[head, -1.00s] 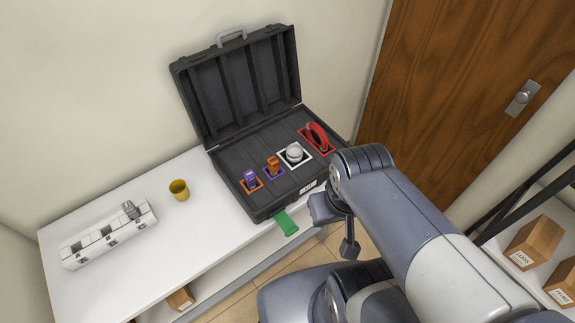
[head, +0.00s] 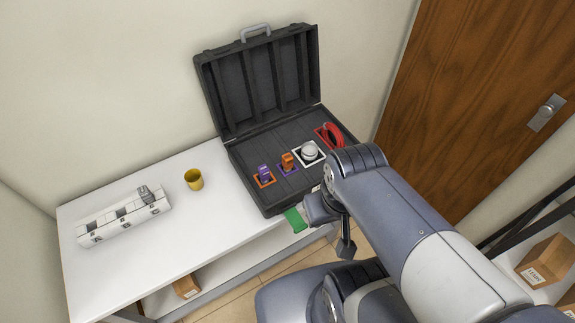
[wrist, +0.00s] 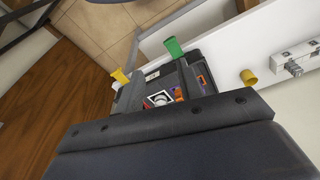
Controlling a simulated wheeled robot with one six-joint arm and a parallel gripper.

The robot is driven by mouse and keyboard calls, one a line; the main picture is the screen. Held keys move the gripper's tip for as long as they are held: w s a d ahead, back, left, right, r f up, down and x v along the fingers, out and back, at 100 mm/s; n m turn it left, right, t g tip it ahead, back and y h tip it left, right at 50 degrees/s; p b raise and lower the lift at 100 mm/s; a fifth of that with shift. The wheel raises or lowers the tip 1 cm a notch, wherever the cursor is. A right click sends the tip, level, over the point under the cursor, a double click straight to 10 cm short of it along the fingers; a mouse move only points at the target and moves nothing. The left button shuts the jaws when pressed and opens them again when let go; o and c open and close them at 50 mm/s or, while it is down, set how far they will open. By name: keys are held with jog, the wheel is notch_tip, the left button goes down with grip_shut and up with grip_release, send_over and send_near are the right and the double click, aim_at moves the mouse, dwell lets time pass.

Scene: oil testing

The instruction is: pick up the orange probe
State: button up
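The orange probe (head: 288,160) stands upright in a purple-outlined slot of the open black case (head: 250,190). A purple probe (head: 264,173) stands to its left in an orange-outlined slot. In the head view my arm ends near the front of the case, apart from the probe. In the wrist view the case is partly hidden behind the dark block.
A white round part (head: 309,150) and a red looped cable (head: 333,135) sit right of the probe. A yellow cup (head: 194,179) and white rack (head: 125,218) stand left on the table.

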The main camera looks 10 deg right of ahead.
jog(key=shift+o, duration=0.7)
jog(key=shift+f, duration=0.1)
jog(key=shift+o, duration=1.1)
jog(key=w+d+f+t+b, duration=0.2)
jog(key=w+d+f+b, duration=0.1)
jog(key=w, duration=0.4)
jog(key=w+d+f+t+h+b, duration=0.1)
jog(key=w+d+f+t+b, duration=0.2)
jog(key=w+f+b, duration=0.2)
jog(key=w+f, duration=0.2)
jog(key=w, duration=0.1)
jog(key=shift+w+n+t+h, duration=0.3)
jog(key=n+t+y+b, duration=0.2)
jog(key=t+y+b, duration=0.25)
jog(key=b, duration=0.25)
send_near(290, 161)
jog(key=shift+w+d, duration=0.25)
jog(key=shift+d, duration=0.45)
jog(key=shift+w+a+f+y+b, duration=0.2)
jog(key=shift+a+f+y+b, duration=0.2)
jog(key=shift+y, duration=0.15)
jog(key=shift+w+a, duration=0.15)
jog(key=shift+w, duration=0.05)
jog(key=x, duration=0.5)
jog(key=shift+p+x, duration=0.5)
jog(key=shift+x, duration=2.1)
